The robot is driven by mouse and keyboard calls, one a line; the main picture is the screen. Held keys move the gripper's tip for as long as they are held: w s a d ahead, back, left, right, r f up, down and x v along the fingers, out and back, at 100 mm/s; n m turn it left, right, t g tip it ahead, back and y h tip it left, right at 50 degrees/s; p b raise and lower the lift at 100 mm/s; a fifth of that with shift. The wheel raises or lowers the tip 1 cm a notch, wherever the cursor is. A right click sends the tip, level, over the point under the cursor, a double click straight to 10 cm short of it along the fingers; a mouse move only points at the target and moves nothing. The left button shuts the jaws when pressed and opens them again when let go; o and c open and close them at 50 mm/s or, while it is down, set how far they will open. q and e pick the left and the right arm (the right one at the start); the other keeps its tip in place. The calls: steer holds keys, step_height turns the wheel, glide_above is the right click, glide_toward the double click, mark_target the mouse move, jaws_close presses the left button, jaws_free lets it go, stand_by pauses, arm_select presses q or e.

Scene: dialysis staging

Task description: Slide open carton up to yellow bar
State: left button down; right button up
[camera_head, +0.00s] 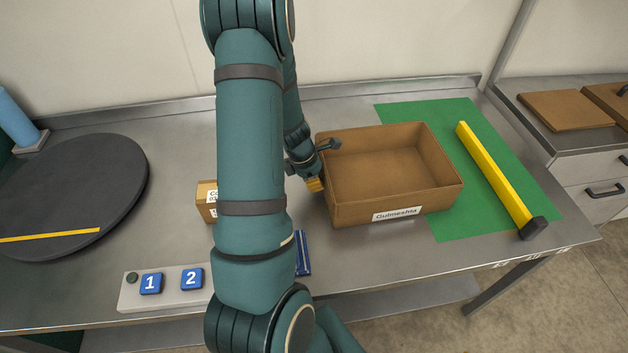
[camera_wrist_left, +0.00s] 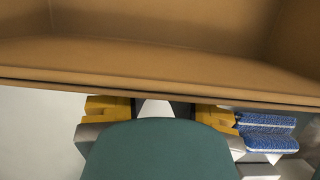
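The open carton (camera_head: 395,165) is a brown, empty, lidless box with a white label on its front. Its right part stands on a green mat (camera_head: 452,228), its left part on bare steel. The yellow bar (camera_head: 495,178) lies slantwise on the mat to the right, with a strip of green between it and the carton. My left gripper (camera_head: 315,184) is low beside the carton's left wall. In the left wrist view its yellow fingertips (camera_wrist_left: 162,108) stand apart, close to the carton wall (camera_wrist_left: 160,68); contact cannot be told. My right gripper is out of view.
A dark turntable (camera_head: 75,190) with a yellow stripe is at the left. A button panel (camera_head: 170,285) is at the front edge. A small carton (camera_head: 206,201) and a blue item (camera_head: 304,253) are partly hidden by my arm. A side counter (camera_head: 580,140) stands at right.

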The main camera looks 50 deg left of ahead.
arm_select(q)
steer(key=p, duration=0.7)
glide_toward(373, 183)
steer(key=x, duration=0.5)
steer(key=shift+f, duration=0.25)
steer(key=shift+w+d+f, duration=0.1)
steer(key=shift+w+d, duration=0.1)
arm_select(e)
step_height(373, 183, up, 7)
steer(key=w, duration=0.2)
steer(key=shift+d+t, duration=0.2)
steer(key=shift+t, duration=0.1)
arm_select(q)
steer(key=shift+s+a, duration=0.1)
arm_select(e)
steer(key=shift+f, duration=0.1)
